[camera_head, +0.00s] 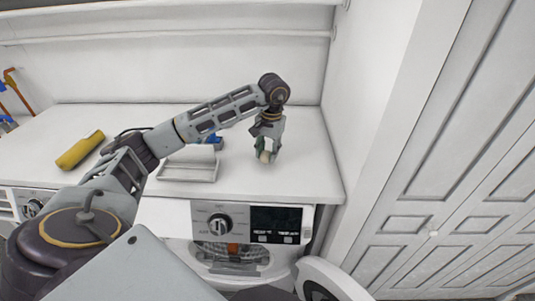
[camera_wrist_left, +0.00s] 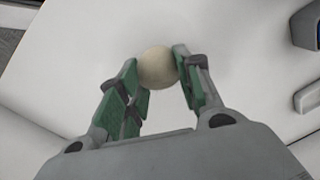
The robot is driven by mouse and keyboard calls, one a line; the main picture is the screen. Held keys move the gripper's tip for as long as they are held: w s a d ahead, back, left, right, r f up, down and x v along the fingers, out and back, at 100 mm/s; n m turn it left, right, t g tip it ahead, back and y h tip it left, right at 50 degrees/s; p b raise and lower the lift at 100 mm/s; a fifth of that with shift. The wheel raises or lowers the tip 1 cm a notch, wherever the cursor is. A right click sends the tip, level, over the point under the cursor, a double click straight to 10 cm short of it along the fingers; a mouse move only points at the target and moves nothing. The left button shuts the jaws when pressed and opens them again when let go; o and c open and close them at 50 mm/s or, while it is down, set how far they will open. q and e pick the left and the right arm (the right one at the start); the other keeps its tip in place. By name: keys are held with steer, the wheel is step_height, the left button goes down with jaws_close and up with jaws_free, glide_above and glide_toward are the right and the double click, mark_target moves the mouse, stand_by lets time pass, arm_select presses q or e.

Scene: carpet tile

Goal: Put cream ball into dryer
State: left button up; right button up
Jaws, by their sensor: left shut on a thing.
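The cream ball (camera_wrist_left: 157,68) sits between the green-padded fingers of my left gripper (camera_wrist_left: 153,82) in the left wrist view. In the head view the left gripper (camera_head: 267,151) points down over the right part of the white counter, with the ball (camera_head: 265,156) at its fingertips. The gripper is shut on the ball; whether the ball touches the counter I cannot tell. The dryer (camera_head: 170,213) is under the counter, with a knob and dark display on its front. Its round door (camera_head: 335,284) stands open to the right, and something orange shows inside the opening. My right gripper is not in view.
A white tray (camera_head: 188,172) and a blue object (camera_head: 213,140) are on the counter left of the gripper. A yellow cylinder (camera_head: 80,150) lies farther left. A wall closes the counter's right end, with white panelled doors (camera_head: 430,200) beyond. The counter's front right is clear.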

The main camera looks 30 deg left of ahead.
mark_target(268, 151)
arm_select(q)
steer(key=shift+f, duration=0.75)
steer(key=shift+f, duration=0.1)
steer(key=o, duration=1)
steer(key=shift+w+d+r+b, duration=0.1)
steer(key=shift+r+b, duration=0.1)
steer(key=shift+r, duration=1)
steer(key=shift+s+d+r+b, duration=0.1)
steer(key=shift+d+r+b, duration=0.05)
steer(key=shift+r, duration=1.1)
steer(key=shift+w+d+r+b, duration=0.1)
steer(key=shift+r+b, duration=0.1)
steer(key=shift+r, duration=1)
steer(key=shift+d+r+p, duration=0.15)
steer(key=shift+r+p, duration=0.4)
steer(key=shift+r, duration=1.9)
